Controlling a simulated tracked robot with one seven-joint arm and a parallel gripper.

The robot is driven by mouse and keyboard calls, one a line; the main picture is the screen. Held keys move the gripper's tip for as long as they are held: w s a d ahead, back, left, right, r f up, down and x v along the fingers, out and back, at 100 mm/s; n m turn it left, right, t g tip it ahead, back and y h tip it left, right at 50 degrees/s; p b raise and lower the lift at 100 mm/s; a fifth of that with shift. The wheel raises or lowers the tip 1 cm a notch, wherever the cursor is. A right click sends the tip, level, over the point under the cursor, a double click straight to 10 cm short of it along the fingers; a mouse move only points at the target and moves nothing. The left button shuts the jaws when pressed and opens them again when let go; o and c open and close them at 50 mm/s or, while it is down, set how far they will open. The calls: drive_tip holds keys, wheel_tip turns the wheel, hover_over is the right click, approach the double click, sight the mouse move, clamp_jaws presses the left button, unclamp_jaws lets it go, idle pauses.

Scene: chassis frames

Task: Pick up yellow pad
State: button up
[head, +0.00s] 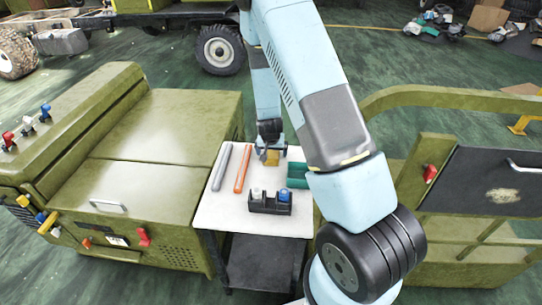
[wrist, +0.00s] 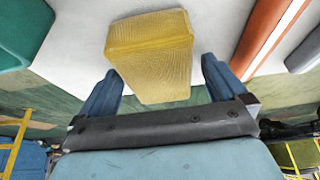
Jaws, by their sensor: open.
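The yellow pad (wrist: 150,50) is a block with a fine ribbed surface at the top middle of the wrist view. In the head view the yellow pad (head: 272,158) shows small at the far part of the white tabletop. My gripper (wrist: 158,85) is open, with its two blue fingers apart at the left and right of the pad's near end. I cannot tell whether either finger touches it. In the head view my gripper (head: 269,150) is over the pad and partly hides it.
On the white tabletop (head: 235,215) lie a grey rod (head: 222,167), an orange rod (head: 243,168) and a green tray (head: 297,175). A dark holder (head: 270,203) with a blue item stands near the front. A green machine (head: 150,150) adjoins the table's left side.

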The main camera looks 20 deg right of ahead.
drive_tip(key=shift+f, duration=0.1)
idle(0.3)
drive_tip(key=c, duration=1.1)
drive_tip(key=shift+o, duration=0.2)
wheel_tip(320, 180, up, 4)
drive_tip(key=shift+s, duration=0.1)
drive_tip(key=s+r, duration=0.4)
drive_tip(key=r, duration=0.1)
drive_tip(key=shift+s+a+r, duration=0.1)
drive_tip(key=shift+s+r, duration=0.15)
drive_tip(key=shift+s, duration=0.15)
drive_tip(key=s+r, duration=0.3)
drive_tip(key=s, duration=0.6)
drive_tip(key=shift+r, duration=0.4)
